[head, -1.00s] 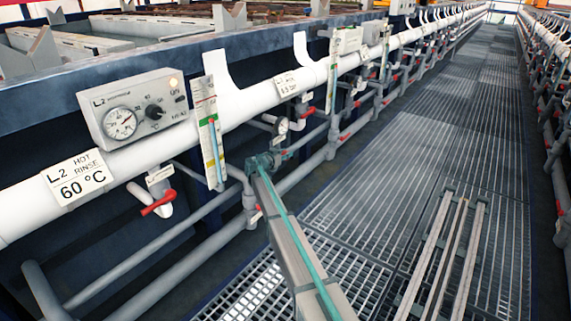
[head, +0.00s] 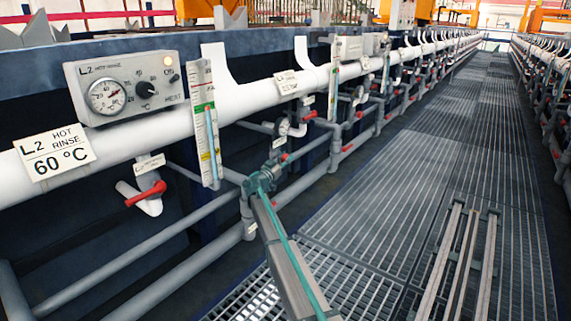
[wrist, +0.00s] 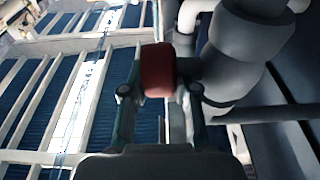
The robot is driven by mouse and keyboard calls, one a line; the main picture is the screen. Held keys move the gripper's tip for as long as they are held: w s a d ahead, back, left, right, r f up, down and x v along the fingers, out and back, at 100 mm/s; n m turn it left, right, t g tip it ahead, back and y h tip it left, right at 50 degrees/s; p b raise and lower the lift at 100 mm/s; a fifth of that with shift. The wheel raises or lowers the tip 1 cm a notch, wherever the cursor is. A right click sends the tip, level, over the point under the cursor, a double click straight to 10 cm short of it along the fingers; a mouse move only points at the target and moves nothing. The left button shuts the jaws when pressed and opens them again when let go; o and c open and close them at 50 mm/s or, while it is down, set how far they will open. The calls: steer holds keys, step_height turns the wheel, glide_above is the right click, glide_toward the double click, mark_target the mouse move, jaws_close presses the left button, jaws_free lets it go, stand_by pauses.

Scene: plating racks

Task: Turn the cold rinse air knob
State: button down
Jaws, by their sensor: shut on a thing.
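My gripper (head: 262,180) is in the head view, low in front of the grey pipes, past the hot rinse station. In the wrist view my gripper (wrist: 160,76) has a red knob (wrist: 157,70) between its two fingers and is shut on it. In the head view the fingers and arm hide most of that knob. I cannot read a label that names it as the cold rinse air knob. A white label (head: 287,83) on the pipe beyond the hot rinse station is too small to read surely.
A control box (head: 128,87) with a gauge and the hot rinse sign (head: 54,153) are at left. A red-handled valve (head: 146,194) hangs below the white pipe. Grey pipes (head: 165,240) crowd my arm's left side.

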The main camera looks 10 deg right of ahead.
stand_by(0.4)
steer(key=c, duration=1.2)
jaws_free()
steer(key=shift+o, duration=0.2)
steer(key=shift+s+a, duration=0.1)
steer(key=r+v, duration=0.3)
steer(key=v, duration=1.1)
steer(key=shift+s+a+f, duration=0.25)
steer(key=shift+s+a, duration=0.15)
steer(key=shift+s, duration=0.05)
